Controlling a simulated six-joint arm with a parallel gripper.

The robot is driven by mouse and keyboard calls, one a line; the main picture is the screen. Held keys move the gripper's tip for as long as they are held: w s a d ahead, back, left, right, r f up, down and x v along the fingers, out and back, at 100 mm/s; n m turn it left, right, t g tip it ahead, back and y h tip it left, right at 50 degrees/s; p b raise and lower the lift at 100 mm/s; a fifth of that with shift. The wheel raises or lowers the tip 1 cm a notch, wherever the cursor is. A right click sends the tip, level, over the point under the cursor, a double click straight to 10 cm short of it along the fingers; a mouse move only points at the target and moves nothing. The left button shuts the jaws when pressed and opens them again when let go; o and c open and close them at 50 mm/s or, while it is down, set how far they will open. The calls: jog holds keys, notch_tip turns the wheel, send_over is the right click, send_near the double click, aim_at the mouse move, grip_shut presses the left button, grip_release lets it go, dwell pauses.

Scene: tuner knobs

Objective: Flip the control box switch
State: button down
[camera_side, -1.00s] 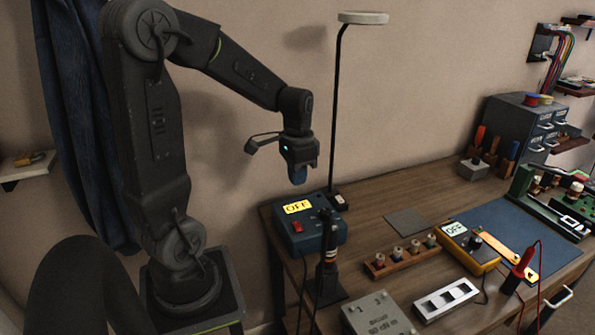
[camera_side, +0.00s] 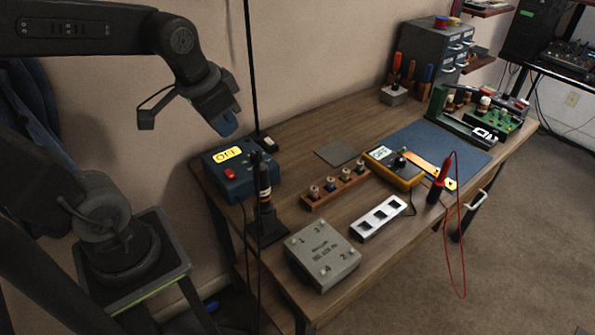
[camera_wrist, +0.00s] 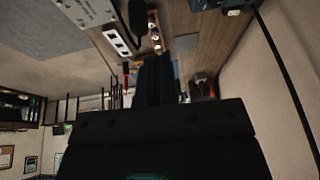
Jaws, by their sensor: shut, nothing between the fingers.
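A dark blue box (camera_side: 238,177) with a red switch (camera_side: 230,174) and a yellow display reading OFF stands at the table's back left corner. A corner of a blue box (camera_wrist: 232,6) shows at the top of the wrist view; its switch cannot be made out there. My gripper (camera_side: 227,124) is above and slightly left of the box in the side view, tilted, apart from it. Its fingers (camera_wrist: 156,75) are shut with nothing between them. A grey box (camera_side: 322,250) numbered at its corners lies at the front of the table.
A black stand (camera_side: 264,205) rises just in front of the blue box, and a lamp pole (camera_side: 250,70) behind it. A knob rack (camera_side: 335,187), a silver three-slot strip (camera_side: 378,218) and a yellow meter (camera_side: 394,167) lie farther right. A flat grey square (camera_side: 336,152) lies between.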

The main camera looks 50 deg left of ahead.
aim_at(232, 176)
jog(key=c, duration=1.8)
grip_release()
jog(key=shift+t+h, duration=0.3)
jog(key=shift+t, duration=0.5)
jog(key=s+d, duration=0.1)
jog(key=d, duration=0.1)
jog(key=s+d+r, duration=0.1)
jog(key=s+d, duration=0.1)
jog(key=shift+s+r, duration=0.15)
jog(key=shift+s, duration=0.05)
jog(key=shift+o, duration=0.6)
jog(key=shift+a, duration=0.1)
jog(key=o, duration=0.6)
jog(key=w+a+f+n+g, duration=0.3)
jog(key=w+a+n, duration=0.2)
jog(key=a+n, duration=0.2)
jog(key=shift+w+f+n+y, duration=0.15)
jog(key=shift+f+n+y, duration=0.25)
jog(key=shift+n, duration=0.8)
jog(key=shift+o, duration=0.4)
jog(key=w+a+f+n+g, duration=0.2)
jog(key=a+f+n, duration=0.3)
jog(key=a+n, duration=0.3)
jog(key=shift+a+f+n+g+h, duration=0.2)
jog(key=shift+n+g+h, duration=0.1)
jog(key=shift+h, duration=0.1)
notch_tip(232, 176, down, 14)
jog(key=shift+r, duration=0.1)
